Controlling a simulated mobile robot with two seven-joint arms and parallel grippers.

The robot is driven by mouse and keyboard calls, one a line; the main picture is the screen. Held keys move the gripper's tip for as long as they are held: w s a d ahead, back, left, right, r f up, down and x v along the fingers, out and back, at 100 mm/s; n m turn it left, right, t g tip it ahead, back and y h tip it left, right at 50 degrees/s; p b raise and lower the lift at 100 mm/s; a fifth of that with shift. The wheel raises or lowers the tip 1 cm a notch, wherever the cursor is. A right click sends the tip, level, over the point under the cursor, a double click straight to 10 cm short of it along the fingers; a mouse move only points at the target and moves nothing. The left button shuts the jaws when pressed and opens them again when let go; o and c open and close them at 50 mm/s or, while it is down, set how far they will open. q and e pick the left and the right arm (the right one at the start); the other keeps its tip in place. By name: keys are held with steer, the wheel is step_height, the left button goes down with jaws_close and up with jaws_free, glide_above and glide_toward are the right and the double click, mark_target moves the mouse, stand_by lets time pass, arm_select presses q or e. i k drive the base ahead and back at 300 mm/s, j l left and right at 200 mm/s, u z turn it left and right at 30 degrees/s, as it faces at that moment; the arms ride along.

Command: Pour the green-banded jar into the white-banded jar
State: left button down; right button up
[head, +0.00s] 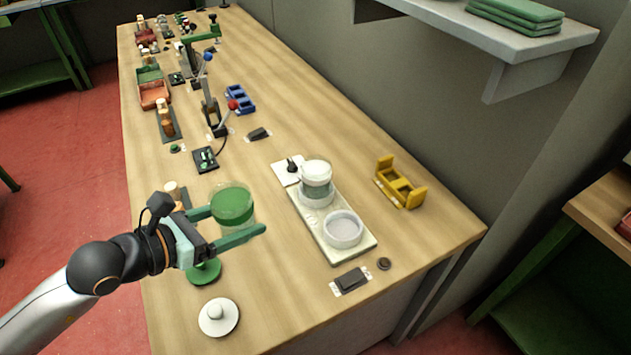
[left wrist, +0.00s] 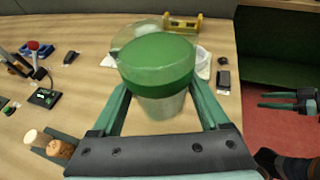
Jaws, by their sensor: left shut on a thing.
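My left gripper (head: 258,222) is shut on the green-banded jar (head: 232,206), a clear vessel with a wide green band. It holds the jar roughly upright, left of the white tray in the head view. The jar also fills the middle of the left wrist view (left wrist: 158,70). The white-banded jar (head: 316,180) stands upright in the far round holder of the tray, apart from my gripper. It is mostly hidden behind the held jar in the left wrist view. I cannot make out the jars' contents. My right gripper (left wrist: 264,100) shows open and empty at the right of the left wrist view.
The white tray (head: 362,246) has an empty near ring (head: 343,230). A green lid (head: 204,272) and a white knobbed lid (head: 218,317) lie at the near left. A yellow rack (head: 400,183) stands right; a black switch (head: 350,279) lies in front. A shelf (head: 500,32) overhangs.

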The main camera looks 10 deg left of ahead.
mark_target(317, 170)
steer(key=i+l+u, duration=0.25)
steer(key=l, duration=0.5)
steer(key=l+u, duration=0.25)
steer(key=l, duration=0.55)
steer(key=i+l+u, duration=0.1)
steer(key=l+u, duration=0.2)
steer(key=l, duration=0.5)
